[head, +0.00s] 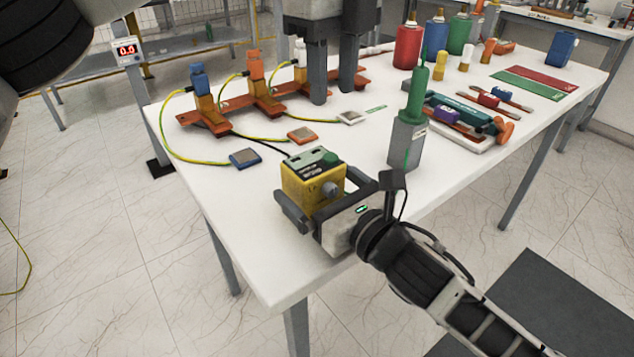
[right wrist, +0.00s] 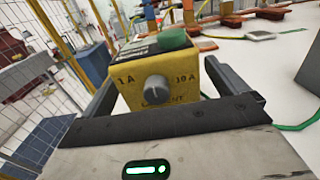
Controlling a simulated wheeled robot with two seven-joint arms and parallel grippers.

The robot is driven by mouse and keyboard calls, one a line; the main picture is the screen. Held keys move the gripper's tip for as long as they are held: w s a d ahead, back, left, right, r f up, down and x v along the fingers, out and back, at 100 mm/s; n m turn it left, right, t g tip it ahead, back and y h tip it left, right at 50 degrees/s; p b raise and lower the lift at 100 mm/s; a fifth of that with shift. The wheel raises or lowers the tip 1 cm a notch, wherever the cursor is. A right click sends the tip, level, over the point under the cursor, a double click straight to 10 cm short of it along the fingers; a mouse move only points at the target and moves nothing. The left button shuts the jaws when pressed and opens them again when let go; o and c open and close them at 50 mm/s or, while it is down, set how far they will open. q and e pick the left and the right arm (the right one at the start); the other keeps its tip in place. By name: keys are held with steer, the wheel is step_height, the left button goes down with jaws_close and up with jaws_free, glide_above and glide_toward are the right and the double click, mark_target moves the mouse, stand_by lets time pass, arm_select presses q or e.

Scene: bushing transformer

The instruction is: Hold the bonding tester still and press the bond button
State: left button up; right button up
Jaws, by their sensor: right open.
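The bonding tester (head: 300,187) is a yellow box with a dark top, a grey knob and a green button (head: 329,159). It stands upright near the table's front edge. In the right wrist view the tester (right wrist: 150,88) shows "1 A" and "10 A" beside the knob, and the green button (right wrist: 173,38) on top. My right gripper (head: 314,188) is open, its fingers on either side of the tester; I cannot tell whether they touch it. My left gripper (head: 334,95) points down above the table, behind the tester, fingers apart and empty.
Orange-based bushings (head: 262,90) with yellow-green cables stand behind. Blue (head: 245,158), orange (head: 302,135) and white (head: 351,117) pads lie nearby. A display (head: 127,50) reads 0.0. The front-left table is clear.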

steer(key=shift+w+a, duration=0.25)
steer(key=shift+w, duration=0.05)
steer(key=c, duration=1.2)
arm_select(q)
steer(key=shift+c, duration=0.9)
arm_select(e)
steer(key=shift+c, duration=1.1)
arm_select(q)
jaws_close()
